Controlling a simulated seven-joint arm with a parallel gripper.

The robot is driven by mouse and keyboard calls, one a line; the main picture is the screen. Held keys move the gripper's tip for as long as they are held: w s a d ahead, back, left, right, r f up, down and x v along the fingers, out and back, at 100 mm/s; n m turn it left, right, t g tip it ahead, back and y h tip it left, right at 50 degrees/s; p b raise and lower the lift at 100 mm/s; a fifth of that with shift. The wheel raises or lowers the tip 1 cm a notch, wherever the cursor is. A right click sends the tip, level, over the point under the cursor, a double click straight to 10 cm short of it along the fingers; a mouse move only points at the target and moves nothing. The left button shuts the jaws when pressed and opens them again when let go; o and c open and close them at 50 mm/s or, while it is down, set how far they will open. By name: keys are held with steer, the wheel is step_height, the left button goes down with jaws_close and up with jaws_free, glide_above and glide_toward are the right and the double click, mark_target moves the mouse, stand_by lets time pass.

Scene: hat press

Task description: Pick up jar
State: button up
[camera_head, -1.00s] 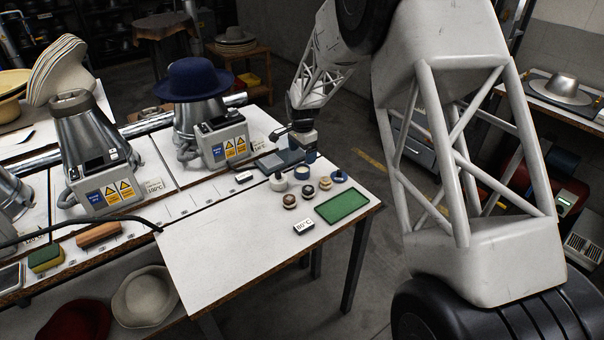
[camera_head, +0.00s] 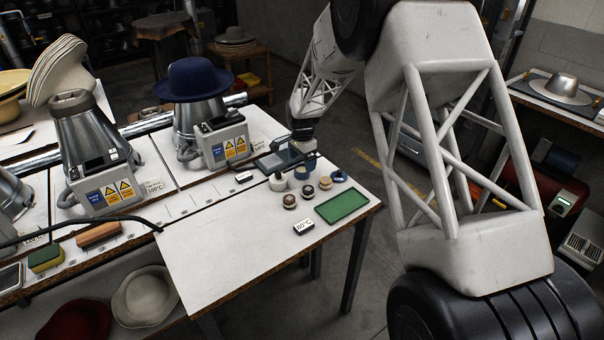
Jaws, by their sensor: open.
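Several small jars stand in a cluster on the white table's right part. They include a pale jar with a dark top (camera_head: 278,181), a cream-topped jar (camera_head: 301,173), a dark jar with a light lid (camera_head: 290,201), one with a tan lid (camera_head: 325,183) and a blue one (camera_head: 339,176). Which one is the task's jar I cannot tell. My gripper (camera_head: 299,149) is open and points down just behind the cluster, above the table. A small blue object (camera_head: 311,161) shows just below it, partly hidden. I see no jar held.
A green tray (camera_head: 342,206) and a small 80°C display block (camera_head: 304,228) lie in front of the jars. A dark flat tray (camera_head: 272,163) is left of my gripper. A blue hat on a press (camera_head: 195,80) stands farther left. The table's front left is clear.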

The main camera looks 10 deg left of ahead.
mark_target(302, 171)
steer(key=shift+f, duration=2.25)
steer(key=c, duration=1.2)
steer(key=shift+r, duration=0.2)
steer(key=shift+r, duration=0.55)
step_height(302, 171, up, 2)
steer(key=shift+r, duration=0.1)
steer(key=s+d, duration=0.2)
steer(key=s, duration=0.3)
steer(key=s+d+r, duration=0.1)
steer(key=s, duration=0.4)
steer(key=s+d, duration=0.2)
steer(key=s, duration=0.3)
steer(key=shift+d+r, duration=0.15)
steer(key=shift+d, duration=0.2)
